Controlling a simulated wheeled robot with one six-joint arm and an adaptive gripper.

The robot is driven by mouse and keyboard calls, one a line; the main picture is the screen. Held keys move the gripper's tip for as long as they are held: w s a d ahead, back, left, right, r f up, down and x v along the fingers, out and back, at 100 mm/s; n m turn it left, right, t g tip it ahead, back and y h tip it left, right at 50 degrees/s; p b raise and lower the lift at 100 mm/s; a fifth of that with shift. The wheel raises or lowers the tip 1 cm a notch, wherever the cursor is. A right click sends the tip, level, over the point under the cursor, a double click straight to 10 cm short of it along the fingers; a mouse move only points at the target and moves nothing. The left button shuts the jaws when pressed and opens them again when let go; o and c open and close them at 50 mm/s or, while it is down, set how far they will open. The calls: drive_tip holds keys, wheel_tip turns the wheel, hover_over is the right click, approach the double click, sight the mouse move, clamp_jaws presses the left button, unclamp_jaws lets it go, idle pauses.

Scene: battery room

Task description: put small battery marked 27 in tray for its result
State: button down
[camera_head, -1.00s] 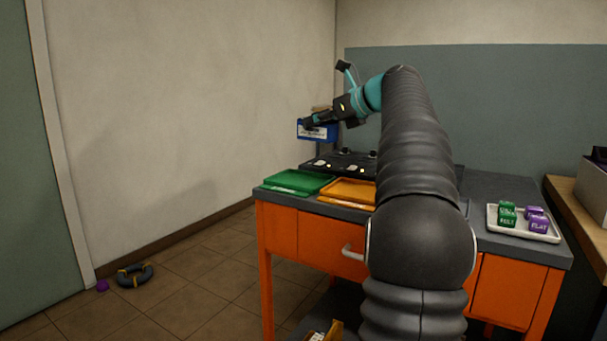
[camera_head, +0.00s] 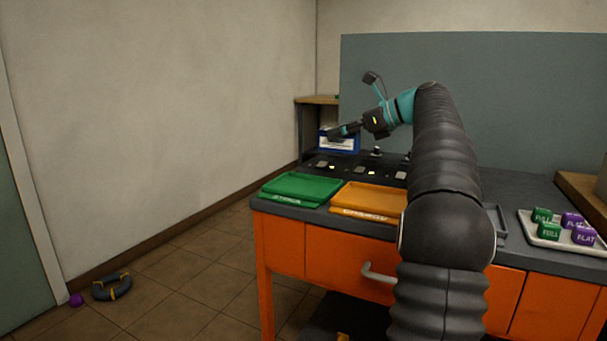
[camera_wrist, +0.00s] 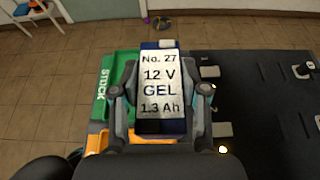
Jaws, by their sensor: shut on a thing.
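The small battery (camera_wrist: 159,86) is dark blue with a white label reading No. 27, 12 V, GEL, 1.3 Ah. My gripper (camera_wrist: 160,100) is shut on it, one finger on each side. In the head view my gripper (camera_head: 340,132) holds the battery (camera_head: 348,147) in the air near the bench's back left. The green tray (camera_head: 299,186) is marked STOCK; it also shows left of the battery in the wrist view (camera_wrist: 102,109). The orange tray (camera_head: 366,197) reads CHARGE. A grey tray (camera_head: 501,222) is partly hidden behind my arm.
A black panel (camera_head: 379,163) with pale pads and small lit lamps lies behind the trays. A white tray (camera_head: 545,242) at right holds green FULL and purple FLAT cubes. A wooden shelf (camera_head: 316,99) stands in the back corner.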

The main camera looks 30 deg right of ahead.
drive_tip(key=w+a+f, duration=0.1)
drive_tip(key=a, duration=0.1)
drive_tip(key=w+a+f+b, duration=0.1)
drive_tip(key=a+f, duration=0.1)
drive_tip(key=a, duration=0.1)
drive_tip(key=w+a+f+b, duration=0.1)
drive_tip(key=a+f, duration=0.1)
drive_tip(key=a, duration=0.1)
drive_tip(key=shift+w+a+f, duration=0.15)
drive_tip(key=shift+a+f, duration=0.05)
drive_tip(key=shift+f, duration=0.05)
drive_tip(key=shift+f+b, duration=0.65)
drive_tip(key=shift+f, duration=1.3)
drive_tip(key=shift+f, duration=0.1)
drive_tip(key=c, duration=0.6)
unclamp_jaws()
drive_tip(key=shift+f, duration=0.1)
drive_tip(key=shift+r, duration=0.2)
drive_tip(key=p+v, duration=0.1)
drive_tip(key=v, duration=1.1)
